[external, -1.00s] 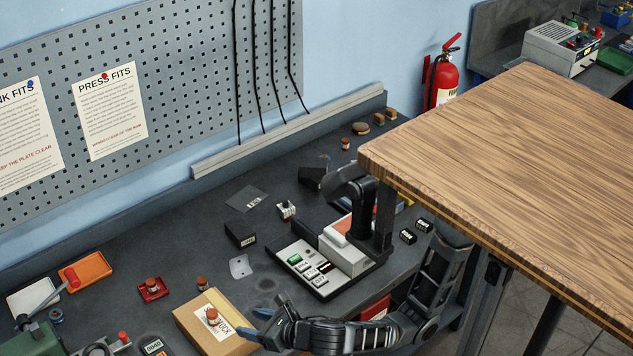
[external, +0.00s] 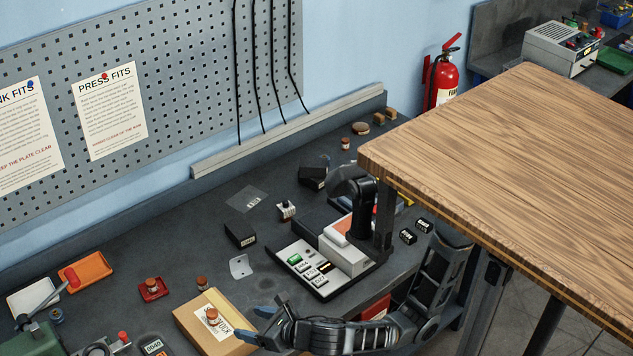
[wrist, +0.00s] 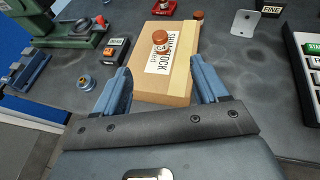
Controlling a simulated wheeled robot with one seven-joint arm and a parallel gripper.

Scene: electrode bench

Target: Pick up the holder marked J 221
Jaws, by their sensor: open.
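A small copper-brown holder with a white band (external: 212,316) stands upright on the cardboard shim stock box (external: 184,316); it also shows in the wrist view (wrist: 161,42). Similar holders stand on the bench behind the box (external: 202,283), on the red dish (external: 152,286) and further back by the wall (external: 346,144). I cannot read the mark J 221 on any of them. My gripper (external: 258,324) is open and empty at the right side of the box. In the wrist view its fingers (wrist: 160,68) straddle the near part of the box, short of the holder.
A green press (external: 38,342) stands at the left front. An orange tray (external: 92,267) lies behind it. A keypad panel (external: 312,284) lies right of the box, with a black block (external: 240,234) behind. A wooden tabletop (external: 500,150) overhangs at the right.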

